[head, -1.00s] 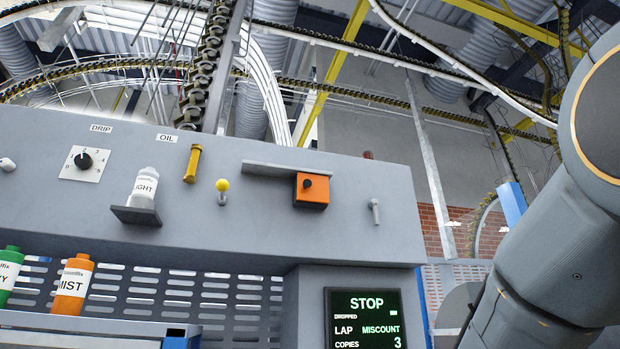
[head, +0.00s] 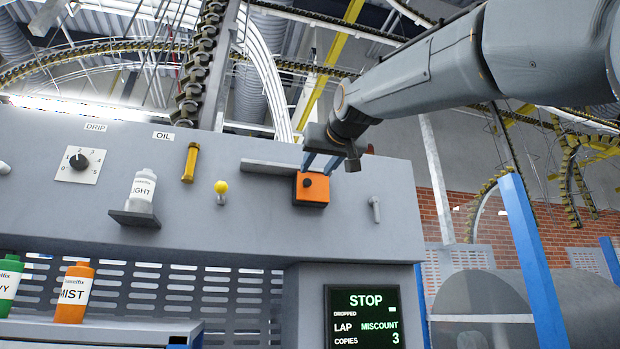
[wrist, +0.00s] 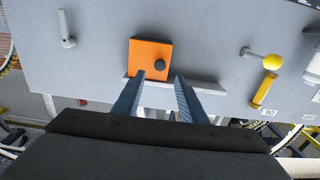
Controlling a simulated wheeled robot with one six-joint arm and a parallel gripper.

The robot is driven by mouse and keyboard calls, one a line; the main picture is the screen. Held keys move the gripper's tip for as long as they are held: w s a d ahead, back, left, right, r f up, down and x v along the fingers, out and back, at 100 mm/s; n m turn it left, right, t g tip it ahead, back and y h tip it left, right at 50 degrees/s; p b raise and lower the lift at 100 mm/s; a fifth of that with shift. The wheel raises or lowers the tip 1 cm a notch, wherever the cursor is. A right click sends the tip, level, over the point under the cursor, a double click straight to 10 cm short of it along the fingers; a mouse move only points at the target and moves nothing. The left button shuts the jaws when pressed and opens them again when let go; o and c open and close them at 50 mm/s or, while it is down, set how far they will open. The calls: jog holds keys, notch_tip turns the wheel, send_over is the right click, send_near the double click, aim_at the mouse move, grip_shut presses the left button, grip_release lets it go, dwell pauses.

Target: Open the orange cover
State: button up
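The orange cover (head: 312,189) is a small box-like piece with a dark round knob, on the grey panel below the right end of a grey ledge. It looks closed. In the wrist view the orange cover (wrist: 146,55) lies just beyond my fingertips, with its dark knob at its right side. My gripper (head: 322,168) is above the cover in the head view, pointing down toward it. Its two blue fingers are spread apart with nothing between them in the wrist view (wrist: 160,82). Whether a fingertip touches the cover or ledge I cannot tell.
The grey ledge (head: 268,167) juts out beside the cover. A yellow-ball lever (head: 221,188), a yellow cylinder (head: 190,163) and a white bottle (head: 142,188) are to the left. A grey handle (head: 375,209) is to the right. A screen (head: 363,316) reading STOP is below.

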aim_at(308, 182)
jog(key=p+x, duration=0.3)
jog(key=x, duration=0.4)
jog(key=shift+w+f, duration=0.15)
grip_shut()
